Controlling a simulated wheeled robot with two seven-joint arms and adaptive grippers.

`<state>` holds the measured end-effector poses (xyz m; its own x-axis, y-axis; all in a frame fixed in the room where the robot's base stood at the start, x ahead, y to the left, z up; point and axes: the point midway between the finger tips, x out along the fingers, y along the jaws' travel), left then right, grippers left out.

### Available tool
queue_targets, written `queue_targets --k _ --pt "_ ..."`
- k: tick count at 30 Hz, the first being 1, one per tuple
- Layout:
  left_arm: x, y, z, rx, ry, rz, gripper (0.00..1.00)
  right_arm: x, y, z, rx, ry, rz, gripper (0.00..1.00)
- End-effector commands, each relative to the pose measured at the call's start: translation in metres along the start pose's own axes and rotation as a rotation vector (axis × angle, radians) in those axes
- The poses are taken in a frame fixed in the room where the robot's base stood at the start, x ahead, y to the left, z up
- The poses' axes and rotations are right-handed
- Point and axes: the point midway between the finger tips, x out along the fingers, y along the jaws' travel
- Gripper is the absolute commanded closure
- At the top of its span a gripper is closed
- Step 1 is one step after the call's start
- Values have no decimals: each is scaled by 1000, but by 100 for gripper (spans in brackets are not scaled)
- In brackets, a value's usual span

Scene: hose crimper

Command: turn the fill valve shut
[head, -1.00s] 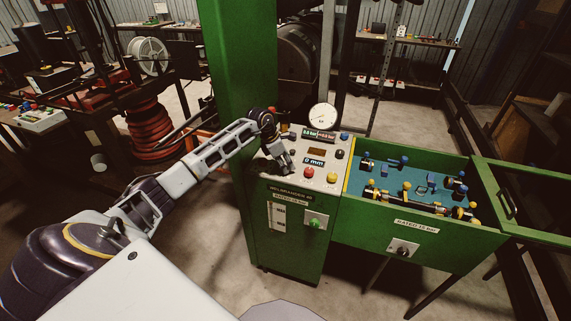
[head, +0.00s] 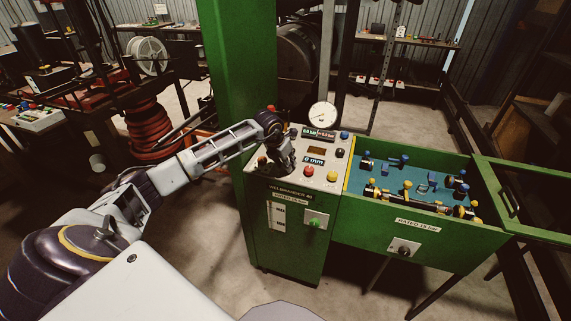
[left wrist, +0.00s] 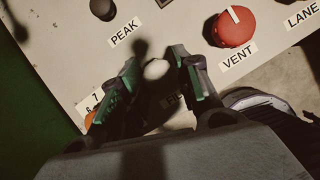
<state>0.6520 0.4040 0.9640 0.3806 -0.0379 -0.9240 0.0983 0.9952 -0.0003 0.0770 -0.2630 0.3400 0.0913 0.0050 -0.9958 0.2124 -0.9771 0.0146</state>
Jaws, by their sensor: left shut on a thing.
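In the head view the left gripper (head: 284,163) points down onto the left part of the panel (head: 330,152) and hides the valve. How far the valve is turned cannot be told. My right gripper is not in view.
A red VENT knob (left wrist: 235,27) sits close to the right finger, and a black PEAK knob (left wrist: 103,9) lies beyond. An orange part (left wrist: 90,118) is beside the left finger. A pressure gauge (head: 322,115) stands at the panel's back. A green post (head: 240,70) rises behind my arm.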

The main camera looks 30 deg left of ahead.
Motion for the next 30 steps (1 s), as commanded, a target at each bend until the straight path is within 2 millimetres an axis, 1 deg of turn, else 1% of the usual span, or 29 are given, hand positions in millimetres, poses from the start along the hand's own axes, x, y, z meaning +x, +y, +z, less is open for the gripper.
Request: queue_targets --k 8,11,19,30 --pt "0 -1 1 -158 -3 67 91 10 1 1 0 0 2 54" --pt "0 -1 1 -216 -4 91 91 13 5 1 -2 0 6 54" --pt "1 -2 1 -382 -4 160 91 23 28 2 -5 3 29 54" --pt "0 -3 2 -593 -4 246 91 35 32 -7 -6 14 35 54"
